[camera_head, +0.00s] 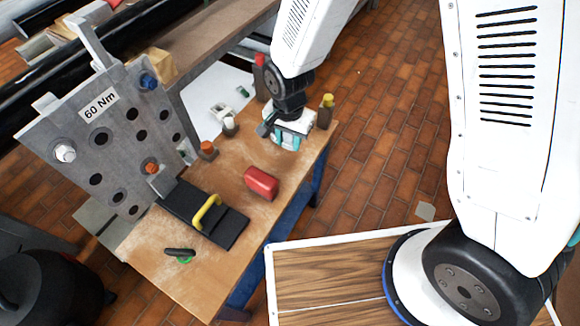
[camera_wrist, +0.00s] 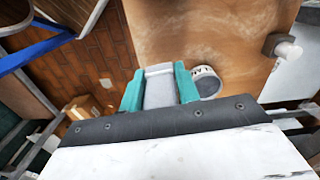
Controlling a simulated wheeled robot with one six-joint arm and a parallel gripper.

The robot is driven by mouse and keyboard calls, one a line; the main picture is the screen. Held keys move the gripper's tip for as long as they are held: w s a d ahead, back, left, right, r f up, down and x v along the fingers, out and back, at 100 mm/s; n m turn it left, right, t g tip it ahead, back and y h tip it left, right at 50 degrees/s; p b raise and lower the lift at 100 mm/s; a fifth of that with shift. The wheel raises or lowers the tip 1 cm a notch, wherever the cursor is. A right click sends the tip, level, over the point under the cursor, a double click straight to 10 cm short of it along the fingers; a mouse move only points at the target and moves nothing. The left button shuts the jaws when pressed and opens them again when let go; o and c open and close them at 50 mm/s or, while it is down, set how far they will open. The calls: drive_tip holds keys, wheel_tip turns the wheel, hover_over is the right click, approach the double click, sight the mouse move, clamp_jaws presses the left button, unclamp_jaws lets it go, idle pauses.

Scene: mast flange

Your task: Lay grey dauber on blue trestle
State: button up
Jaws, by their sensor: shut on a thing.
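The blue trestle is a table with a dusty wooden top (camera_head: 235,225) and blue legs; its top also shows in the wrist view (camera_wrist: 220,30). My gripper (camera_head: 286,142) is low over its far right part, pointing down. In the wrist view, the teal fingers of my gripper (camera_wrist: 160,90) are shut on a light grey thing, apparently the grey dauber (camera_wrist: 160,88). In the head view my gripper mostly hides it. I cannot tell whether it touches the tabletop. A round pale thing with dark marks (camera_wrist: 207,82) is just right of the fingers.
A yellow-capped bottle (camera_head: 326,112) stands close right of my gripper. A red block (camera_head: 261,183), a black base with yellow handle (camera_head: 207,213) and an upright grey flange plate (camera_head: 115,125) are nearer. The front right tabletop is clear.

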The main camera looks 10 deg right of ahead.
sight(289, 168)
wheel_tip(289, 168, down, 10)
drive_tip(key=shift+r, duration=0.2)
idle(0.4)
drive_tip(key=shift+f, duration=0.1)
drive_tip(key=shift+f, duration=0.15)
drive_tip(key=o, duration=1.1)
drive_tip(key=shift+c, duration=0.2)
wheel_tip(289, 168, up, 8)
drive_tip(key=shift+s, duration=0.15)
